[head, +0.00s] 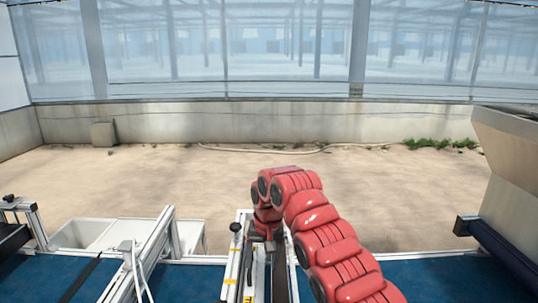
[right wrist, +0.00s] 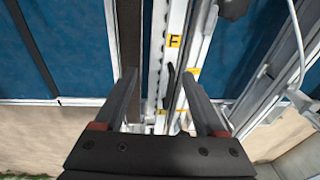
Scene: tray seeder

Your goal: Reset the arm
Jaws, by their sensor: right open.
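My right arm is red and comes in from the lower right of the head view, bending over at the centre. Its gripper (head: 265,232) is partly hidden under the arm's red wrist links, over the aluminium rail assembly (head: 233,270). In the right wrist view the two grey fingers of my right gripper (right wrist: 160,78) are spread apart. No object is held between them. The rail assembly, with a yellow "F" label (right wrist: 174,41) and a black lever, shows behind and between the fingers; I cannot tell whether they touch it. My left gripper is not in view.
Blue surface (head: 195,282) runs along the front. A white bin (head: 82,234) and a slanted metal frame (head: 150,248) stand at left. A beige hopper (head: 508,150) and dark roller (head: 495,245) are at right. Sandy floor (head: 130,180) beyond is mostly clear up to a low wall.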

